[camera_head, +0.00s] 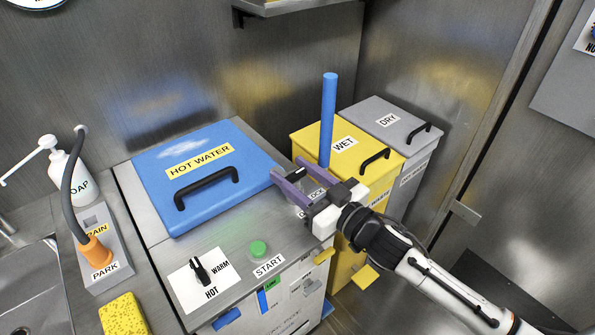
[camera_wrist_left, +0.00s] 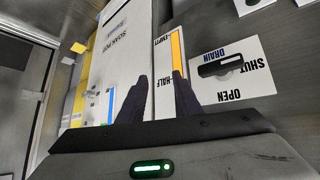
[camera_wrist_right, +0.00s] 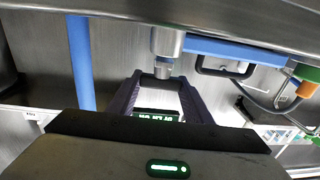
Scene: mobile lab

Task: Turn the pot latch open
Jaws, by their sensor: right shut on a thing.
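The blue pot lid (camera_head: 215,165) marked HOT WATER lies closed on the steel counter unit, with a black handle on top. My right gripper (camera_head: 276,176) is at the lid's right corner, above a partly covered label. In the right wrist view, a short metal piece (camera_wrist_right: 164,67), apparently the latch, sits between the tips of my right gripper (camera_wrist_right: 162,80). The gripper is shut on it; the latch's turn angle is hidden. My left gripper (camera_wrist_left: 158,78) is open with nothing visible between its fingers, facing the white front panel. It is outside the head view.
A dial (camera_head: 200,270) marked WARM and HOT and a green START button (camera_head: 258,249) are in front of the lid. A yellow WET bin (camera_head: 318,142) and grey DRY bin (camera_head: 390,115) stand right. A blue upright pole (camera_head: 328,120) rises close behind my right gripper.

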